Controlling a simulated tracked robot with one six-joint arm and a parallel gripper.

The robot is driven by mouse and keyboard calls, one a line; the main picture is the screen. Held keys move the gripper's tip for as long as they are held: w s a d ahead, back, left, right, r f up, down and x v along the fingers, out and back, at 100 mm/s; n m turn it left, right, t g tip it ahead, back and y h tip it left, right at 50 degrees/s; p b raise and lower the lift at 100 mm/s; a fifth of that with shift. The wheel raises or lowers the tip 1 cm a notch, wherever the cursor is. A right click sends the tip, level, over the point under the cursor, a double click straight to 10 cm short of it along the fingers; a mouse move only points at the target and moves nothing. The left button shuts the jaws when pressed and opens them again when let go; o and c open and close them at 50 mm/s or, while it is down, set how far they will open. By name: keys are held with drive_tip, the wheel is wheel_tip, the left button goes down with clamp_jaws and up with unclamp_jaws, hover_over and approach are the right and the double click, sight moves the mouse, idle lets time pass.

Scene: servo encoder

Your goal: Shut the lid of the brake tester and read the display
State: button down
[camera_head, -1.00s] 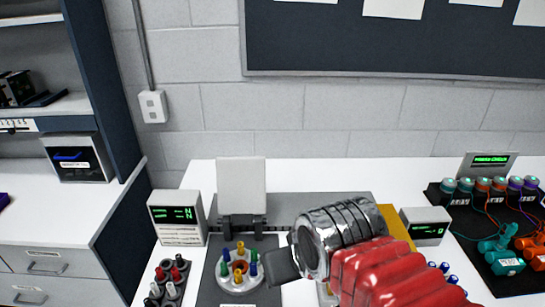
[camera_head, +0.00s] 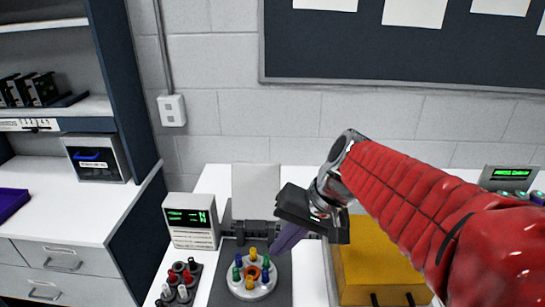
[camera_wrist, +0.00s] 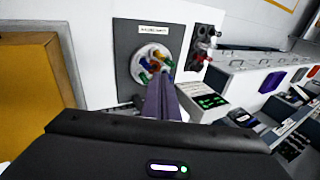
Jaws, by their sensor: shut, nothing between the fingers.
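The brake tester (camera_head: 277,295) is a dark grey plate. On it is a white round holder (camera_head: 252,285) with coloured pegs, also in the wrist view (camera_wrist: 151,63). Its pale lid (camera_head: 255,183) stands upright on a dark hinge at the back, so it is open. I cannot make out the lid in the wrist view. A white display box (camera_head: 190,222) to its left shows green dashes and an N, with no readable number. My gripper (camera_head: 275,250) has purple fingers pressed together and empty. They are in front of the hinge, above and beside the holder, and also show in the wrist view (camera_wrist: 161,76).
A yellow box (camera_head: 375,262) stands right of the tester, partly behind my arm. A peg rack (camera_head: 178,283) with red and white-topped pegs is front left. A shelf unit and counter (camera_head: 70,218) stand further left. The wall is close behind the table.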

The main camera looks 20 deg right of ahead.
drive_tip(key=w+d+r+m+t+y, duration=0.1)
drive_tip(key=w+d+m+t+y, duration=0.2)
drive_tip(key=w+d, duration=0.6)
drive_tip(key=w+d+r+m+t+y, duration=0.1)
drive_tip(key=w+d+m+t+y, duration=0.3)
drive_tip(key=w+d, duration=0.6)
drive_tip(key=w+y, duration=0.1)
drive_tip(key=w, duration=0.2)
drive_tip(key=shift+r+y, duration=0.3)
drive_tip(key=shift+y, duration=0.1)
drive_tip(key=x, duration=1)
drive_tip(key=shift+s+a+r, duration=0.15)
drive_tip(key=shift+s+r, duration=0.1)
drive_tip(key=shift+s, duration=0.35)
drive_tip(key=shift+s+a+r, duration=0.2)
drive_tip(key=shift+s, duration=0.4)
drive_tip(key=shift+s+a+r, duration=0.15)
drive_tip(key=shift+s+r, duration=0.1)
drive_tip(key=shift+s, duration=0.4)
